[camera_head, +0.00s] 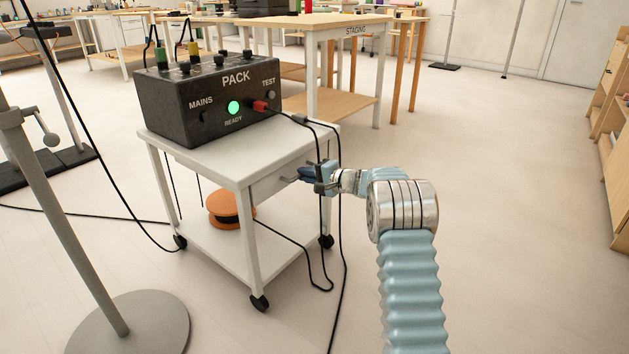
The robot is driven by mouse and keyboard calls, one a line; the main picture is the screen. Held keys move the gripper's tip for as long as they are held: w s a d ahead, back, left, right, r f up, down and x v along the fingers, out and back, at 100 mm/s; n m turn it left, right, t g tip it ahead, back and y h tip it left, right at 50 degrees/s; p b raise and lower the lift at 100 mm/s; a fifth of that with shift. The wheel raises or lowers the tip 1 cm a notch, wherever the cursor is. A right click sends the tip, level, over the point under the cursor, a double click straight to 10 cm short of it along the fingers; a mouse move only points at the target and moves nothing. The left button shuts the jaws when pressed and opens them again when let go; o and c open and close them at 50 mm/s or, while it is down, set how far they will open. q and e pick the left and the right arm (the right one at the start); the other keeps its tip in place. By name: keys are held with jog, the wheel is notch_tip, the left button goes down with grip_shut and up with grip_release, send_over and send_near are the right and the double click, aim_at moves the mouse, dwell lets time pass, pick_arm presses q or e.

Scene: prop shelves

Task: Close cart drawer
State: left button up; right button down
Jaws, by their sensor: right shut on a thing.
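A white wheeled cart (203,158) stands left of the middle, with a black box (212,100) marked PACK on its top. The cart drawer (270,184) shows as a pale front under the cart top on the right side. How far the drawer stands out, if at all, I cannot tell. My right gripper (316,178) is at the drawer front, shut on what appears to be its handle; the fingers and a hanging cable hide the grip. My left gripper is not in view.
Black cables (342,240) hang from the box past my right gripper to the floor. An orange round thing (230,208) sits on the cart's lower shelf. A grey stand base (135,325) is at front left. A STAGING table (340,60) stands behind. Floor at right is clear.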

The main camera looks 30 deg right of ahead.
jog(key=shift+w+r, duration=0.15)
jog(key=c, duration=1.2)
grip_release()
jog(key=shift+o, duration=0.2)
jog(key=v, duration=1.3)
jog(key=shift+s+p, duration=0.3)
jog(key=shift+s, duration=0.05)
